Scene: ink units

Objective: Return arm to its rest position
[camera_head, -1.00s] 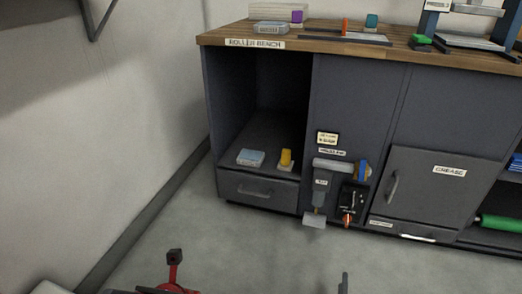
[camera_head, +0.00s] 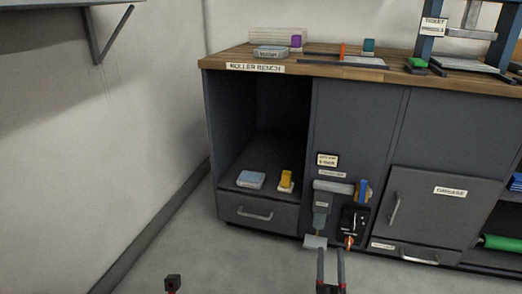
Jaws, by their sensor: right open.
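My right gripper (camera_head: 330,262) shows at the bottom of the head view, right of centre.
The roller bench (camera_head: 300,68) has an open bay holding a blue box (camera_head: 251,180) and a yellow item (camera_head: 286,180). A grey air unit with a blue handle (camera_head: 363,190) is on its front. The grease door (camera_head: 428,205) is shut. Open floor (camera_head: 240,262) lies before the bench.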

